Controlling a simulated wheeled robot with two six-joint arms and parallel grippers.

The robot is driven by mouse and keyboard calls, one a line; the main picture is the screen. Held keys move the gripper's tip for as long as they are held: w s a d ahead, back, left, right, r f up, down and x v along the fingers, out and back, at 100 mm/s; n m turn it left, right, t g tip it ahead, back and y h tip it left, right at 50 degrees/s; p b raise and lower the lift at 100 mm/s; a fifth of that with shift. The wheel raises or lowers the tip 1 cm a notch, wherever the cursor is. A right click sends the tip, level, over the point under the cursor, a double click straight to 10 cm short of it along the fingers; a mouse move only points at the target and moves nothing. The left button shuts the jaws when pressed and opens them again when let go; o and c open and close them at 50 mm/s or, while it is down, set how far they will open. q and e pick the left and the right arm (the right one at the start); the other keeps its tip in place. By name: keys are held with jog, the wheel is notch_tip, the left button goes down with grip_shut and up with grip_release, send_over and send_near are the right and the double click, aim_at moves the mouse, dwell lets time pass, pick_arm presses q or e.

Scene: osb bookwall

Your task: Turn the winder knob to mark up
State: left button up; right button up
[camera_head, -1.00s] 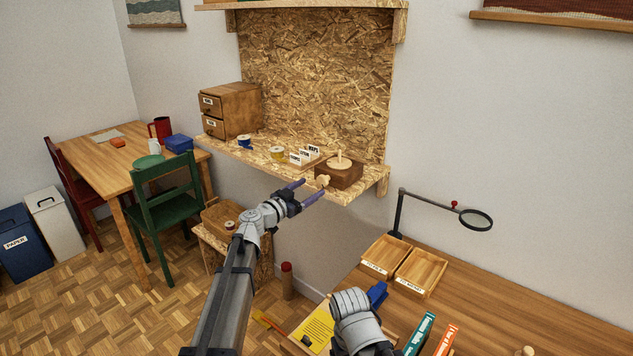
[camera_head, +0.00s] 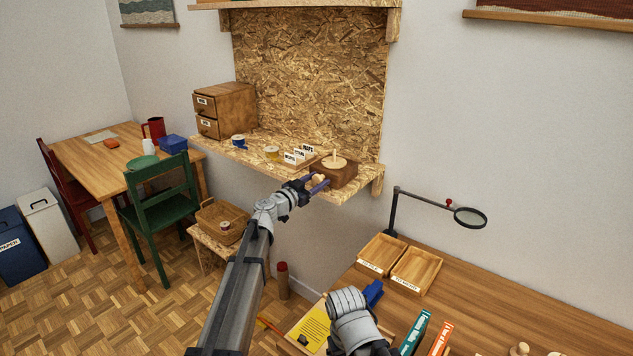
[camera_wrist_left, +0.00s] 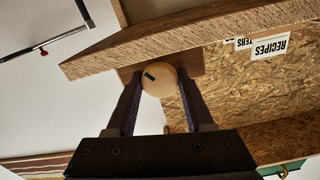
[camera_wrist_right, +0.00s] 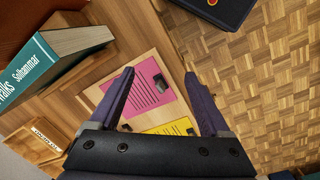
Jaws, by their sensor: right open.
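The winder (camera_head: 335,172) is a dark brown wooden box with a pale disc and peg on top, at the right end of the chipboard shelf. Its pale round knob (camera_head: 319,180) faces my left gripper (camera_head: 321,182). In the left wrist view, which is upside down, the knob (camera_wrist_left: 160,84) sits between my two purple fingertips. Its short dark mark lies left of centre in that picture. Whether both fingers touch the knob is not clear. My right gripper (camera_wrist_right: 158,78) is open and empty above the desk, over pink and yellow sheets.
Label cards (camera_head: 298,154) and tape rolls (camera_head: 271,152) stand left of the winder on the shelf. A magnifier lamp (camera_head: 468,216) and two wooden trays (camera_head: 416,269) are on the desk at right. A basket (camera_head: 222,222) sits on a low stand below the shelf.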

pick_arm(q)
grip_shut()
dwell(0.3)
jog(key=shift+a+n, duration=0.1)
jog(key=shift+n, duration=3.2)
jog(key=shift+n, duration=0.3)
jog(key=o, duration=0.5)
grip_release()
jog(key=shift+v, duration=3.85)
